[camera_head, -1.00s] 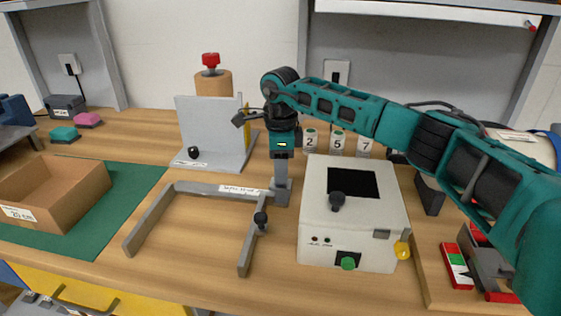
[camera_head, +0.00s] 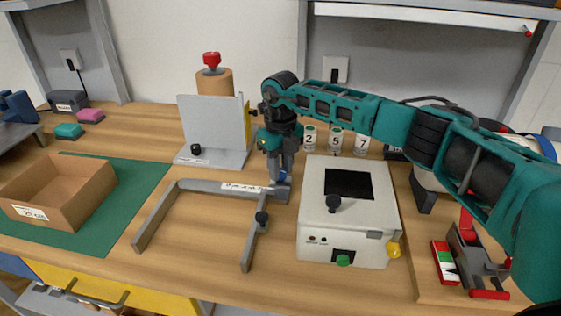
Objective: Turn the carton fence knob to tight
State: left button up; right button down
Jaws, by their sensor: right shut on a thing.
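The carton fence (camera_head: 158,213) looks like a grey U-shaped frame lying on the table, with a small label on its rear bar that I cannot read. A black knob (camera_head: 262,217) stands on its right arm. My right gripper (camera_head: 281,176) points down at the fence's rear right corner. It is shut on a small part there, which looks like a knob with a bit of blue showing; the fingers hide most of it, and I cannot read its setting. My left gripper is not in view.
A white box (camera_head: 315,222) with a black knob stands just right of the fence. A grey upright plate (camera_head: 212,125) stands behind it. An open cardboard carton (camera_head: 90,200) sits on a green mat (camera_head: 135,178) at left. Numbered canisters (camera_head: 335,143) stand behind my right arm.

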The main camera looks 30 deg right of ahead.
aim_at(281, 170)
jog(key=m+p, duration=0.1)
jog(key=m, duration=0.3)
jog(key=shift+m, duration=2.1)
jog(key=c, duration=0.8)
grip_release()
notch_tip(281, 170, up, 13)
jog(key=shift+f, duration=0.1)
